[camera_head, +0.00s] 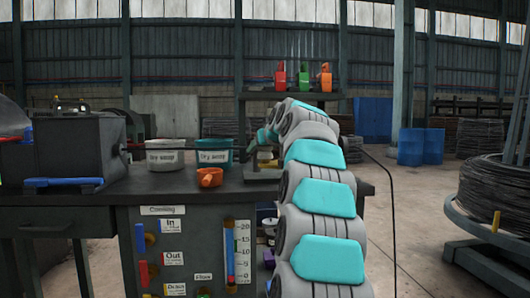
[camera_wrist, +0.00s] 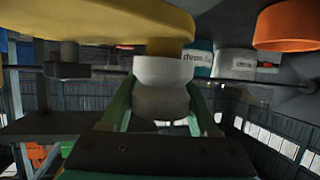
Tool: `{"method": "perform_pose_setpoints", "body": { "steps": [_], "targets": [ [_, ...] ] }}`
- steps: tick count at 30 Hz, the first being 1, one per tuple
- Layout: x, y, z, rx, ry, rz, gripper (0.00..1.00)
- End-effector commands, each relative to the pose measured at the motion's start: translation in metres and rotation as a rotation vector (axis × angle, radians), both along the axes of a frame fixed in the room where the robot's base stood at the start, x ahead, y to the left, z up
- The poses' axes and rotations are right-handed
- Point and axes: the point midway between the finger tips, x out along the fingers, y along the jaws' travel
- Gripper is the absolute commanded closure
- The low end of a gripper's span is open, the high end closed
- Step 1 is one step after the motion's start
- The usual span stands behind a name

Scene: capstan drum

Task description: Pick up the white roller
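In the wrist view, a white roller (camera_wrist: 163,71) sits right ahead of my gripper (camera_wrist: 160,88), below a yellow part (camera_wrist: 100,22) in the picture. A rounded grey-brown surface (camera_wrist: 160,103) lies between the two green fingers, and I cannot tell whether it belongs to the roller. The fingertips are at the left and right edges of the roller. I cannot tell whether they touch it or are a little apart.
The dark bench (camera_head: 110,193) holds a white pot (camera_head: 165,160), a teal pot (camera_head: 214,157) and an orange cup (camera_head: 209,178). A dark machine box (camera_head: 70,150) stands at left. A thin wire crosses behind my arm. A wire coil (camera_head: 495,190) stands at right.

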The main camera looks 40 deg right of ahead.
Motion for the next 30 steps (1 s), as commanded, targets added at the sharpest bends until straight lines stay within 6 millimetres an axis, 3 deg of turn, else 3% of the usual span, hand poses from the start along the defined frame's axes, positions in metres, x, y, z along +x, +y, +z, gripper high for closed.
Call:
{"method": "perform_pose_setpoints", "body": {
  "steps": [2, 15, 25, 30],
  "targets": [
    [0.0, 0.0, 0.0, 0.0, 0.0, 0.0, 0.49],
    [0.0, 0.0, 0.0, 0.0, 0.0, 0.0, 0.98],
    [0.0, 0.0, 0.002, 0.0, 0.0, 0.0, 1.0],
    [0.0, 0.0, 0.013, -0.001, -0.003, -0.001, 1.0]
  ]
}}
